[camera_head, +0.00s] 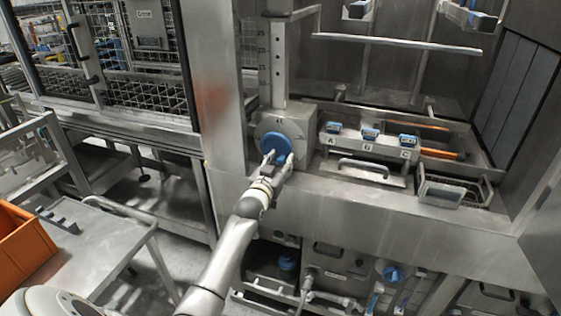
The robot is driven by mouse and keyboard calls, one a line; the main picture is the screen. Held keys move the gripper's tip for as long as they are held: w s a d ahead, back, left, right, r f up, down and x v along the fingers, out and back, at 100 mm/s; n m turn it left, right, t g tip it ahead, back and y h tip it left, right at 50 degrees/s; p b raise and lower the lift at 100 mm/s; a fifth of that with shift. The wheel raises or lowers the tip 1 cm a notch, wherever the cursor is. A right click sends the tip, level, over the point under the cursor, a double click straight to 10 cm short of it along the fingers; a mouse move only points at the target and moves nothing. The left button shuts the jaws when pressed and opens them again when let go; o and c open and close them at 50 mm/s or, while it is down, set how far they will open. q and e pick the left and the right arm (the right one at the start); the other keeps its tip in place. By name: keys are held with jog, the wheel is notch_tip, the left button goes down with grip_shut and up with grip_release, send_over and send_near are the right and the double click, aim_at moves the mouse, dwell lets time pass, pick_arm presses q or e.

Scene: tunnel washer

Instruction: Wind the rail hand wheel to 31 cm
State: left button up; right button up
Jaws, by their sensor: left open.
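The upper rail (398,42) runs across the washer bay to the right of the scale. My left gripper (277,160) is open, with its fingers at the lower part of the wheel's rim, one on either side. I cannot tell whether they touch it. The rail's exact reading is too small to tell. My right gripper is not in view.
A wire cage (140,60) stands at the left. A metal cart (95,250) with an orange crate (22,245) is at the lower left.

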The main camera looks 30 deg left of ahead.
pick_arm(q)
jog(key=shift+w, duration=0.2)
jog(key=shift+c, duration=0.5)
grip_shut()
jog(key=shift+s+a+f+m, duration=0.1)
jog(key=shift+a+f+m, duration=0.15)
jog(key=shift+m, duration=0.65)
jog(key=shift+o, duration=0.5)
grip_release()
jog(key=shift+d, duration=0.1)
